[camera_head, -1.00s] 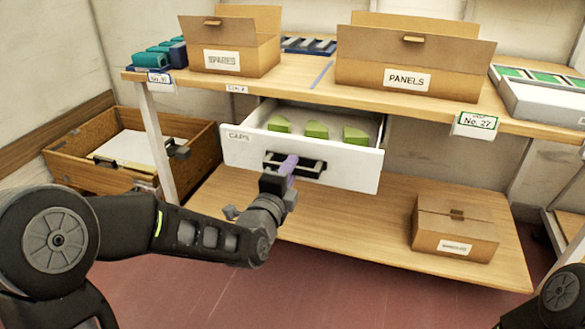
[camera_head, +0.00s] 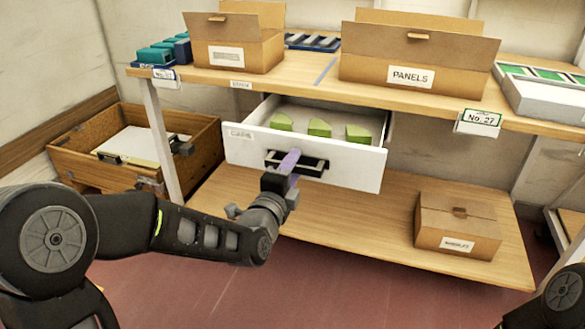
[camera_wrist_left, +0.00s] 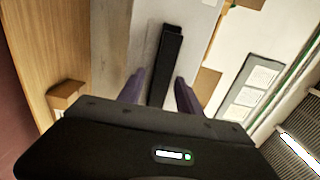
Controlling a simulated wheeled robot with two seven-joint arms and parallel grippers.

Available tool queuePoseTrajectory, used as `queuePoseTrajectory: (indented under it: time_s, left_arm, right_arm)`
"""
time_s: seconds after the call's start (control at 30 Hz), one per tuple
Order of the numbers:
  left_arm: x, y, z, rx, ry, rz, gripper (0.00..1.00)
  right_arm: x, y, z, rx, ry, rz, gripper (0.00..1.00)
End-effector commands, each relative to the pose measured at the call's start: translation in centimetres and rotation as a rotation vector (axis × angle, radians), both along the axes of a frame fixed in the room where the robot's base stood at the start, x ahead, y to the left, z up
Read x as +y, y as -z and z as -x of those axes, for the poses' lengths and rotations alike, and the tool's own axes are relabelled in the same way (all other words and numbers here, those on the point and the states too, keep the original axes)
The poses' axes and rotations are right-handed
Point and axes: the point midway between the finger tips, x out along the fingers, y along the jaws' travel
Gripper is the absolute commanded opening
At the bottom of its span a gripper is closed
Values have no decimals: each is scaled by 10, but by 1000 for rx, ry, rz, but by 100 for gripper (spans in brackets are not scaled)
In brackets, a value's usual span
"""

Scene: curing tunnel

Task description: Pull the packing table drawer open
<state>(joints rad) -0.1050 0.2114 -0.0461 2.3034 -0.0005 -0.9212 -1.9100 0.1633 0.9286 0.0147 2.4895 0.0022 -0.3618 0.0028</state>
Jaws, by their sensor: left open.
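The white packing table drawer (camera_head: 345,168) stands pulled out below the tabletop, with several green pieces (camera_head: 319,127) inside. Its dark handle (camera_head: 312,166) is on the front face. My left gripper (camera_head: 290,163) is at the handle in the head view. In the left wrist view the black handle bar (camera_wrist_left: 166,65) lies between the two purple fingers of the left gripper (camera_wrist_left: 160,92), with gaps on both sides; the fingers are open. The right gripper is not in view; only a bit of my right arm shows at the lower right corner.
The packing table top (camera_head: 300,80) carries an open PANELS box (camera_head: 408,62), another open box (camera_head: 230,48) and teal items. A closed box (camera_head: 457,226) sits on the lower shelf (camera_head: 350,215). A wooden crate (camera_head: 75,165) stands at the left. Floor in front is clear.

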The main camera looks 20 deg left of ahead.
Motion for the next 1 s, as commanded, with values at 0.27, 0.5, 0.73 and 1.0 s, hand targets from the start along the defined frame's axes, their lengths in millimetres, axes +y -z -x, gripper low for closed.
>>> queuePoseTrajectory:
  time_s: [0.27, 0.5, 0.73, 1.0]
  left_arm:
    - [1, -1, 15, 0, 0, 0, 42]
    - [4, 0, 56, -1, 0, 1, 42]
    - [5, 2, 74, -2, 0, 1, 42]
    - [5, 0, 78, 0, 1, 0, 42]
  right_arm:
    - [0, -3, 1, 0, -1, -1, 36]
    - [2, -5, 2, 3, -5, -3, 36]
    - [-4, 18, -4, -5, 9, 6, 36]
    - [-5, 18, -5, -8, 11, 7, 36]
